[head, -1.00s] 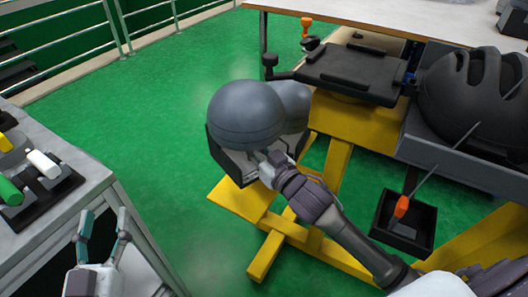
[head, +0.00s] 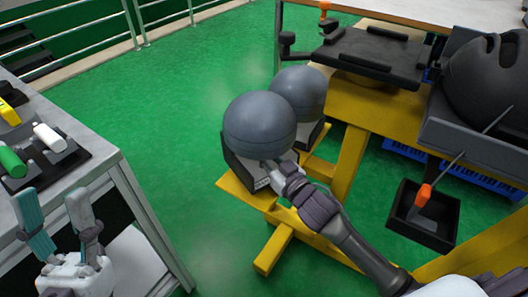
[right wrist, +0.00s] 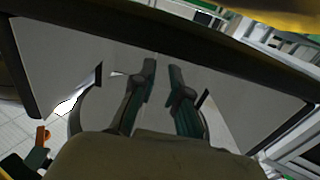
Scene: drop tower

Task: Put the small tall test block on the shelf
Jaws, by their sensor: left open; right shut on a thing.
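A grey dome-topped block (head: 260,125) with a dark body and a pale front is at the middle of the head view, over the yellow base. My right gripper (head: 277,180) is at its near side and shut on it; its fingertips are partly hidden. A second dome-topped block (head: 300,90) stands just behind it, partly covered. I cannot tell which is the small tall test block. In the right wrist view, my right fingers (right wrist: 155,82) lie against a wide grey surface. My left gripper (head: 57,215) is open and empty beside the grey table at lower left.
The grey table (head: 95,175) at left bears a black tray with a white (head: 50,137) and a green cylinder (head: 10,160). A black helmet (head: 490,80) sits at right, above a black bin (head: 425,228). The green floor (head: 190,90) between is clear.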

